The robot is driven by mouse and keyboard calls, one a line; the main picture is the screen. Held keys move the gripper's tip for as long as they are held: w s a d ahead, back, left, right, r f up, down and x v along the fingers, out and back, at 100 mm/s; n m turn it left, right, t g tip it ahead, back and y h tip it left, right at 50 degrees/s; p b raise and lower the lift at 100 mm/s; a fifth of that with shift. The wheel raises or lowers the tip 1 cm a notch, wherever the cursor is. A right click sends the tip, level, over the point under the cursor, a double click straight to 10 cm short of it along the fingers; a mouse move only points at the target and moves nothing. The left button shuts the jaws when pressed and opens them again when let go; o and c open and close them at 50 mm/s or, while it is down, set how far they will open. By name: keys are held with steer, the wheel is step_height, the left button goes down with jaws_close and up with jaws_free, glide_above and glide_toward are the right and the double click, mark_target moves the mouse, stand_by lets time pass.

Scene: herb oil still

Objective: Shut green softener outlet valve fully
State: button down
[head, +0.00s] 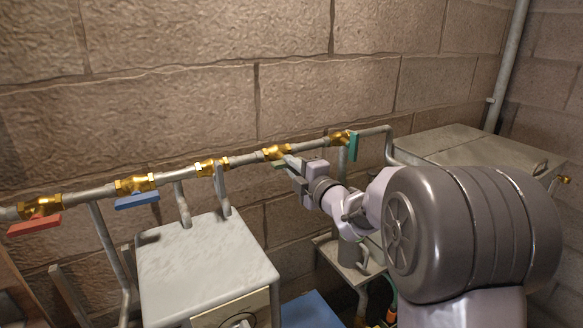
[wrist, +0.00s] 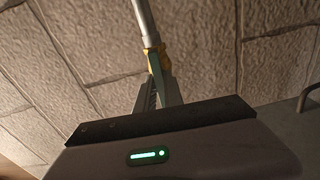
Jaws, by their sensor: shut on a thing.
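A grey pipe along the wall carries several brass valves. My gripper (head: 291,164) is at the brass valve (head: 277,152) right of the middle of the pipe, shut on its handle. The handle is mostly hidden by the fingers, and its colour is hard to tell. In the wrist view the fingers (wrist: 156,97) close just below the brass body (wrist: 156,56). A valve with a teal-green handle (head: 352,147) is farther right, apart from my gripper, its handle hanging down from the pipe.
A red handle (head: 34,225) and a blue handle (head: 137,201) lie along the pipe at left. A pale box-shaped unit (head: 205,262) stands below the pipe. A grey metal tank (head: 470,145) is at right. The stone wall is close behind the pipe.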

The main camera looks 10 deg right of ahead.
steer(key=shift+m+b, duration=0.75)
steer(key=shift+m, duration=8.05)
steer(key=c, duration=1.5)
jaws_free()
steer(key=shift+o, duration=0.2)
steer(key=p+v, duration=0.1)
steer(key=v, duration=1.6)
steer(key=shift+s, duration=0.25)
